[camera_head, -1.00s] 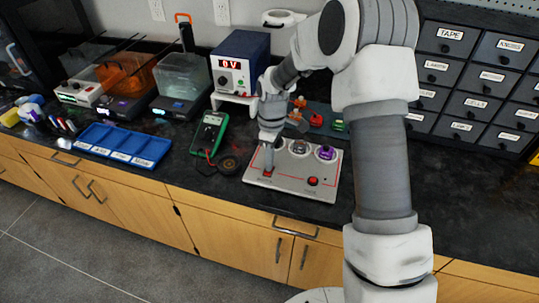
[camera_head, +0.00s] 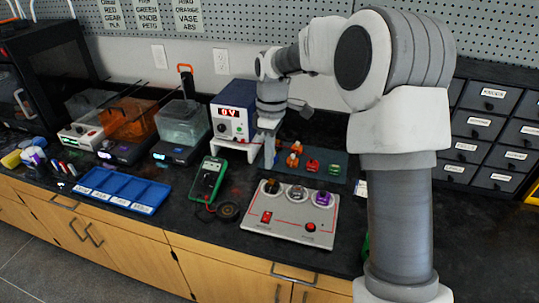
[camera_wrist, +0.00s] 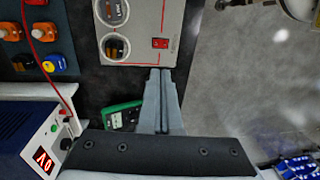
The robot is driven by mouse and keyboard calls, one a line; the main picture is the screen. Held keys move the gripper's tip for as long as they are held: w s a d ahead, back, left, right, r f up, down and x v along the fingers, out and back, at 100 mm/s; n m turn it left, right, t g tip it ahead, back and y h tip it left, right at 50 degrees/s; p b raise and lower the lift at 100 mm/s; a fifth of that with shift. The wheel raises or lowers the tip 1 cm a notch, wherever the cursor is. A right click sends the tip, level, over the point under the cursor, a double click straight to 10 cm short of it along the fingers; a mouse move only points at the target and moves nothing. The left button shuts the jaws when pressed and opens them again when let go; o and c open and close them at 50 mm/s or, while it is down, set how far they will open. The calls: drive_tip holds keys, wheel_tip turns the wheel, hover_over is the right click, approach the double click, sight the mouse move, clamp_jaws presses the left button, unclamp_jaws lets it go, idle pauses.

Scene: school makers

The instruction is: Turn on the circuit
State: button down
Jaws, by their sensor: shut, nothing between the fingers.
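The circuit panel (camera_head: 283,232) is a light grey board on the counter. It has a red rocker switch (camera_head: 266,217) at front left, a red round button (camera_head: 311,227) at front right and three round sockets along the back. The switch also shows in the wrist view (camera_wrist: 160,43). The blue-and-white power supply (camera_head: 231,125) stands behind, its red display reading 0 V; it also shows in the wrist view (camera_wrist: 35,150). My gripper (camera_head: 269,165) is shut and empty, raised in front of the power supply's right side and behind the panel. In the wrist view its fingertips (camera_wrist: 161,72) point toward the panel's edge.
A green multimeter (camera_head: 207,182) lies left of the panel. A dark tray (camera_head: 335,160) with coloured parts sits behind it. A blue compartment tray (camera_head: 122,190) is at the left, and drawers (camera_head: 480,120) stand at the right. A thin red wire (camera_wrist: 45,65) runs near the power supply.

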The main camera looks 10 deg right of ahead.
sight(265, 219)
drive_tip(key=shift+r, duration=0.1)
drive_tip(key=f, duration=0.1)
drive_tip(key=s+f, duration=0.1)
drive_tip(key=f, duration=0.1)
drive_tip(key=shift+s+a, duration=0.25)
drive_tip(key=shift+a, duration=0.15)
drive_tip(key=f, duration=0.4)
drive_tip(key=s+f+b, duration=0.1)
drive_tip(key=f, duration=0.4)
drive_tip(key=f+b, duration=0.1)
drive_tip(key=f, duration=0.4)
drive_tip(key=shift+s+a, duration=0.3)
